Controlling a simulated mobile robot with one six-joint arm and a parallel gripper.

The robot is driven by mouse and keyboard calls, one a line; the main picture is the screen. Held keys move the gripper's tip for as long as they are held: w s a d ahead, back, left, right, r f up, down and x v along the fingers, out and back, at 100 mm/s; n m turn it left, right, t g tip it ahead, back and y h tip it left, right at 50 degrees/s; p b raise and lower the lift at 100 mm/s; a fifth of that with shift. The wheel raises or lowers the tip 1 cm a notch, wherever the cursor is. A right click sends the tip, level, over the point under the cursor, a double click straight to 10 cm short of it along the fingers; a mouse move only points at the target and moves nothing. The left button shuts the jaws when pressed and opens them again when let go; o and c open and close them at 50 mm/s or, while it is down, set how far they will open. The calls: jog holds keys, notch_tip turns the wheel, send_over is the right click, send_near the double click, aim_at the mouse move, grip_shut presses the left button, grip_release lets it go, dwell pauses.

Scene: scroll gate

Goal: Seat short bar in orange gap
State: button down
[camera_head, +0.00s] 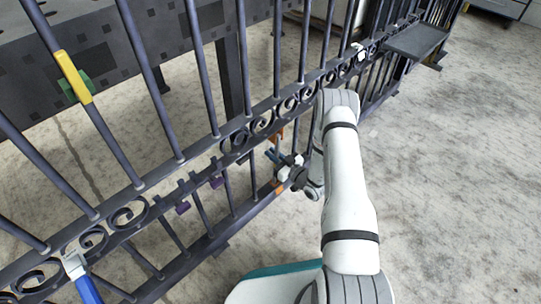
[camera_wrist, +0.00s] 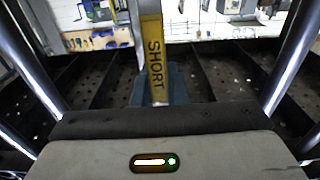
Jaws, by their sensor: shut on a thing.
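In the head view my gripper (camera_head: 286,165) is at the gate's lower part, right of the middle. An upper orange mark (camera_head: 279,136) and a lower orange mark (camera_head: 279,188) show beside it on the gate's rails. My wrist partly hides this place. I cannot tell whether the bar is seated between the orange marks or in front of them.
The dark gate (camera_head: 180,155) has upright bars and scrolls. A blue-handled tool (camera_head: 85,285) hangs at lower left. Purple marks (camera_head: 216,181) lie left of my gripper. A dark shelf (camera_head: 417,40) juts out upper right. The right floor is clear.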

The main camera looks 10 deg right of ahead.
jog(key=shift+w+a, duration=0.3)
jog(key=shift+w, duration=0.15)
dwell(0.4)
jog(key=c, duration=1.4)
grip_release()
jog(key=shift+o, duration=0.2)
jog(key=shift+s, duration=0.1)
jog(key=shift+d, duration=0.1)
jog(key=p+v, duration=0.3)
jog(key=v, duration=0.4)
jog(key=shift+s, duration=0.3)
jog(key=shift+d+r, duration=0.15)
